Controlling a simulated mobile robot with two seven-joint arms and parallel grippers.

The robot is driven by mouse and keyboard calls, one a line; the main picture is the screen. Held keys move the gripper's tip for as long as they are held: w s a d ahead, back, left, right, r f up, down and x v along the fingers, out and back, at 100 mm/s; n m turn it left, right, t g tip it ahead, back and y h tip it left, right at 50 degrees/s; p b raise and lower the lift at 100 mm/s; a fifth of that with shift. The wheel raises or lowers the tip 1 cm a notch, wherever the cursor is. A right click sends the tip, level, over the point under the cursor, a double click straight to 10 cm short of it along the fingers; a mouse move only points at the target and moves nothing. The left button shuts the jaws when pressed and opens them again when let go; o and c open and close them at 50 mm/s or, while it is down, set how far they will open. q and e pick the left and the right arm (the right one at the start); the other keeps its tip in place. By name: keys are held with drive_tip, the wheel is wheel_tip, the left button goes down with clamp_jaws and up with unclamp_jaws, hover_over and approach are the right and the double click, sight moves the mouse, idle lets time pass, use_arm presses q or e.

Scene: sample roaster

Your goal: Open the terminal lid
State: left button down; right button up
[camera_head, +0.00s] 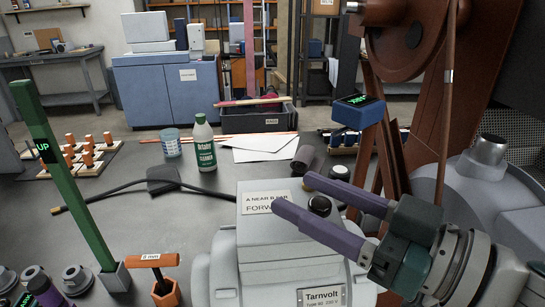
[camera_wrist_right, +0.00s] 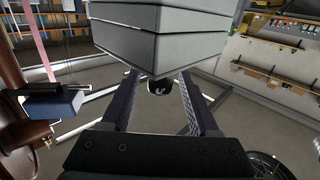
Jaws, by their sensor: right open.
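A grey motor (camera_head: 232,257) with a "Tarnvolt" plate stands at the front centre. On it sits a grey terminal box (camera_head: 265,245), its lid (camera_head: 252,190) closed and bearing a "FORWARD" label. A black knob (camera_head: 319,205) shows at the lid's right side, between my fingers in the picture. My right gripper (camera_head: 294,189) is open, its purple fingers reaching in from the right. In the right wrist view, the box's layered corner (camera_wrist_right: 158,40) is above the open fingers (camera_wrist_right: 158,78), with the dark round knob (camera_wrist_right: 160,87) between them. Contact cannot be told. My left gripper is out of view.
A green post (camera_head: 68,180) marked "UP" and an orange T-handle tool (camera_head: 156,262) stand at left. A green bottle (camera_head: 204,147), a cup (camera_head: 171,143) and a black cable (camera_head: 110,190) are behind the motor. A brown frame (camera_head: 385,140) rises at right.

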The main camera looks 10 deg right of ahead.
drive_tip(key=shift+x, duration=1.2)
drive_tip(key=shift+c, duration=0.2)
clamp_jaws()
idle(0.4)
